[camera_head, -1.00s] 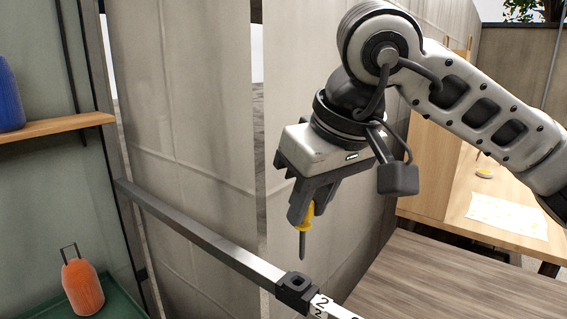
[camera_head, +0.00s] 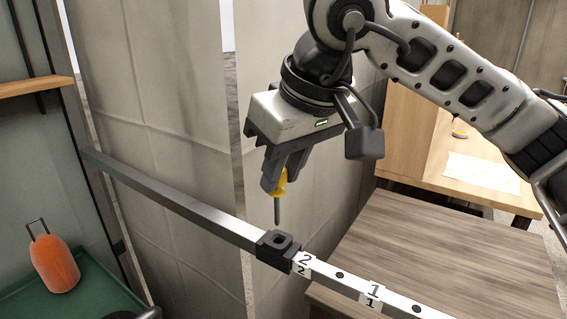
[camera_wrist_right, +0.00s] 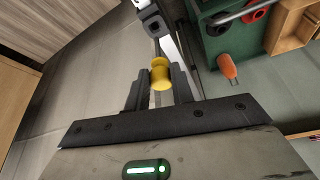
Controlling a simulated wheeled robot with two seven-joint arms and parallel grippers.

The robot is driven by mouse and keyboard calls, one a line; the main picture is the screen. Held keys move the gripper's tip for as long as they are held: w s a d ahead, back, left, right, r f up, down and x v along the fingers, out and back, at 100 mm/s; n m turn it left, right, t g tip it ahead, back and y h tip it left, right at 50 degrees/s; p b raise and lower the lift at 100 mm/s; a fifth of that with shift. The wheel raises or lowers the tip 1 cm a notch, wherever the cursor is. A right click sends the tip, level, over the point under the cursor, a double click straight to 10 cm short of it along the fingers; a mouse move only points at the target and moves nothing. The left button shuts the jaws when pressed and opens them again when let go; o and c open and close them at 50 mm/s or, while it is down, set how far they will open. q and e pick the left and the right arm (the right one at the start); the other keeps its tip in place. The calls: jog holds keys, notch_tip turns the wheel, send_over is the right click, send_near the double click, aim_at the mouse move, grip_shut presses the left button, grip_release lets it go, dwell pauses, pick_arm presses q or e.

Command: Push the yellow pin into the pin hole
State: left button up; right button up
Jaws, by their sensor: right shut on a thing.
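My right gripper (camera_head: 277,181) is shut on the yellow pin (camera_head: 281,184). The pin's grey shaft points down and its tip hangs just above the black block (camera_head: 278,250) on the metal rail. The block has a square socket with a hole in its top. In the right wrist view the yellow pin head (camera_wrist_right: 160,77) sits between the fingers, with the black block (camera_wrist_right: 152,22) beyond it. The tip looks apart from the block. My left gripper is not in view.
The metal rail (camera_head: 190,205) crosses the view, with number labels 2 and 1 (camera_head: 374,295) right of the block. A wooden table (camera_head: 430,245) lies behind it at right.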

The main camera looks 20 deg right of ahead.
jog(key=shift+f+b, duration=0.9)
jog(key=shift+f, duration=0.5)
jog(key=shift+f+b, duration=0.7)
jog(key=shift+f, duration=0.2)
jog(key=shift+f+b, duration=0.75)
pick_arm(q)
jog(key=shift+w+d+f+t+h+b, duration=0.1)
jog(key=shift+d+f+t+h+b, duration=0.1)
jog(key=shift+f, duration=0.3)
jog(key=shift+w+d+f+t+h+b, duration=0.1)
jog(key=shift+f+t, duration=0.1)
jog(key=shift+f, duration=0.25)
pick_arm(e)
jog(key=shift+f, duration=0.3)
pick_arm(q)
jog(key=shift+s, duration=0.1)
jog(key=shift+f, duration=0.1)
pick_arm(e)
jog(key=o, duration=1)
jog(key=shift+o, duration=0.2)
